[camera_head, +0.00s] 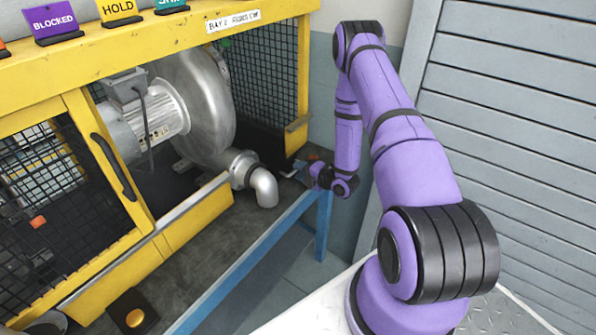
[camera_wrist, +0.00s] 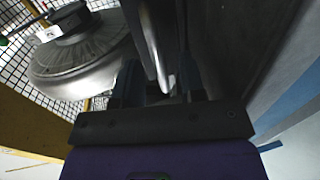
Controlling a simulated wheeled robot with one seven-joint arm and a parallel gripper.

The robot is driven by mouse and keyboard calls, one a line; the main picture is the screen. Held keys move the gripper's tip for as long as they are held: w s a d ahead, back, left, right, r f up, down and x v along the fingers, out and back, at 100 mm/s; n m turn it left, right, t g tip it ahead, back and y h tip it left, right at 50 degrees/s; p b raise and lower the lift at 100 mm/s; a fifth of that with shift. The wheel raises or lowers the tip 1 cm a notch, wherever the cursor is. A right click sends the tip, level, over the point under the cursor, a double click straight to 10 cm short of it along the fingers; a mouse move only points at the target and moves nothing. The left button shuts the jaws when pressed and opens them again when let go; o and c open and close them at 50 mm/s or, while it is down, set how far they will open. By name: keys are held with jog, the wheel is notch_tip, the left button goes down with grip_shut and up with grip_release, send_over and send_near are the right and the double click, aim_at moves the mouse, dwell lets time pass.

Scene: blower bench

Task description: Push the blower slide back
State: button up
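The silver blower (camera_head: 205,108) stands inside the yellow cage on the bench, its motor to the left. I cannot pick out the slide for certain. My gripper (camera_head: 297,172) is low at the bench's far right end, right of the elbow and apart from it. In the wrist view the rounded metal blower (camera_wrist: 80,65) is at upper left, and a pale metal edge (camera_wrist: 154,45) runs down toward my dark fingers. Shadow hides whether they touch or hold anything.
The yellow cage frame (camera_head: 285,20) with mesh panels surrounds the blower. A mesh door with a black handle (camera_head: 113,166) is at left. Blocked (camera_head: 53,20) and hold (camera_head: 118,9) signs stand on top. A blue rail (camera_head: 255,250) edges the bench. A grey slatted wall (camera_head: 510,110) is at right.

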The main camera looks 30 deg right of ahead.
aim_at(288, 165)
jog(key=shift+w+a+f, duration=0.15)
jog(key=shift+w+a, duration=0.05)
jog(key=shift+w, duration=0.35)
grip_shut()
jog(key=x, duration=0.4)
jog(key=r+x, duration=0.1)
jog(key=x, duration=0.1)
jog(key=shift+w+a+r, duration=0.1)
jog(key=shift+w+r, duration=0.05)
jog(key=shift+w, duration=0.05)
grip_release()
jog(key=shift+s, duration=0.1)
